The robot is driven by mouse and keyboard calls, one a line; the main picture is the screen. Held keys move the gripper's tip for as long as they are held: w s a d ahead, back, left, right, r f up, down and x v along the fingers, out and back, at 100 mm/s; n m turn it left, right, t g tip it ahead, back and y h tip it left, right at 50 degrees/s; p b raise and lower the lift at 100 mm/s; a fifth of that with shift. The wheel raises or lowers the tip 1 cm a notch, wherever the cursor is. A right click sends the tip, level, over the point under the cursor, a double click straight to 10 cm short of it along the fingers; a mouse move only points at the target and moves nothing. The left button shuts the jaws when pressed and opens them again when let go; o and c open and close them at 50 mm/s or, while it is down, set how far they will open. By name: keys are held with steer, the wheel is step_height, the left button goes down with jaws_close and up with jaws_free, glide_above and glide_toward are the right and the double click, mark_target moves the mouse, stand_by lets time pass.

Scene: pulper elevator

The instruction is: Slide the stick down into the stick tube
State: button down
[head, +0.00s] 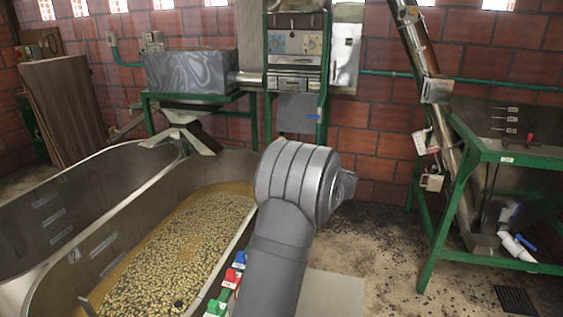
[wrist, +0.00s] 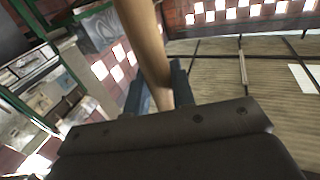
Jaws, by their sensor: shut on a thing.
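In the wrist view, my gripper (wrist: 158,97) is shut on the stick (wrist: 146,42), a long, smooth, light-brown wooden rod. The stick runs from between the fingers up to the top edge of that picture, leaning slightly. Its far end is out of frame, and its lower part is hidden behind my dark gripper body. In the head view, my grey arm fills the middle and hides the gripper and the stick. I cannot make out the stick tube in either view.
A long metal tank (head: 104,247) holding yellowish beans in liquid lies left of my arm. Small coloured red, green and blue pieces (head: 231,284) sit along its near rim. A green-framed metal stand (head: 451,196) with an inclined pipe is at right. Floor between is mostly clear.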

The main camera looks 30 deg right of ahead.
steer(key=c, duration=1.1)
jaws_free()
steer(key=shift+c, duration=0.2)
steer(key=shift+f, duration=0.1)
steer(key=shift+s, duration=0.1)
steer(key=v, duration=1.7)
steer(key=x, duration=1.7)
steer(key=shift+r, duration=0.25)
steer(key=shift+f, duration=0.1)
